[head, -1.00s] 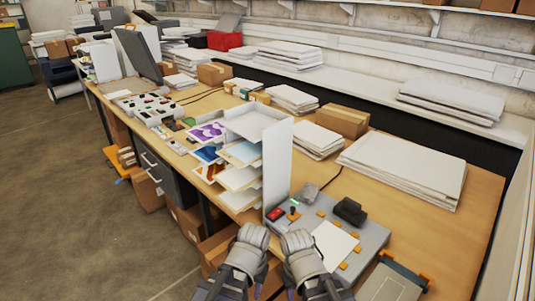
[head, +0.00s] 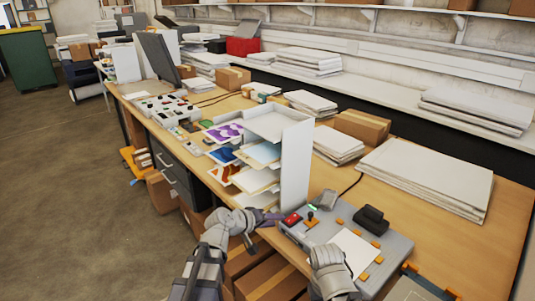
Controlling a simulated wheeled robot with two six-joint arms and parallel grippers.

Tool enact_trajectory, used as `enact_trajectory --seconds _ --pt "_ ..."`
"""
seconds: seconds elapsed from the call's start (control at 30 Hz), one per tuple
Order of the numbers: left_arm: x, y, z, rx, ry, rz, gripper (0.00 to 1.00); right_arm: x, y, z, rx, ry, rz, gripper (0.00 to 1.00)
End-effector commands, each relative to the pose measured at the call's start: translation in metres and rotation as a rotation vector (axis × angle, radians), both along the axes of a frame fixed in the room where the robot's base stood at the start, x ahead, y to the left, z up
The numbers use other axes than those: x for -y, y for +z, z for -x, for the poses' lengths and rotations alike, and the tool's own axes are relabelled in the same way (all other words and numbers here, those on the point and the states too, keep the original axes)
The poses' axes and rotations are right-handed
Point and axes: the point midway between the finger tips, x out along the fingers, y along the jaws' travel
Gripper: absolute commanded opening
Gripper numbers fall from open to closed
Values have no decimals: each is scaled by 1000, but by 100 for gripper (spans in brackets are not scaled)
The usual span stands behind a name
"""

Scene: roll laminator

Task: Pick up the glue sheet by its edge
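A white sorting rack (head: 296,165) stands on the bench with sheets on its shelves: one with a purple print (head: 224,132), a light blue one (head: 263,153) and orange and cream ones lower down. A white sheet (head: 354,250) lies on the grey flat device to the right. I cannot tell which of these is the glue sheet. My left gripper (head: 268,217) is at the front of the rack, by its lowest shelf. Its fingers point right and are too small to read. My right gripper (head: 332,258) is over the device's front left part, its fingertips hidden by the wrist.
The grey device (head: 395,246) has orange clips, a red part and a black block (head: 371,220). Paper stacks (head: 425,175) and a cardboard box (head: 362,126) stand behind it. A control panel (head: 165,108) is farther left. Cardboard boxes (head: 262,275) sit below the bench edge.

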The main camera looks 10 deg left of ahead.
Motion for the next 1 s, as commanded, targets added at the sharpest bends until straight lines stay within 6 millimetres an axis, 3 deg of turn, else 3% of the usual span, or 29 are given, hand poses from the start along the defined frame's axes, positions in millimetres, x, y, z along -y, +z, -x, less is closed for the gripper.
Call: enact_trajectory --seconds 0.1,0.2,0.33,0.53,0.73,1.0 --pt "-30 48 -39 138 187 232 39 0 0 0 0 0 0 50" --pt "-61 79 -59 218 329 394 39 0 0 0 0 0 0 50" --pt "-98 103 -72 280 472 547 39 0 0 0 0 0 0 50" --pt "-128 117 -79 318 586 665 39 0 0 0 0 0 0 50" --pt "-131 118 -82 321 597 677 39 0 0 0 0 0 0 50" --pt "-127 117 -106 321 595 676 39 0 0 0 0 0 0 50"
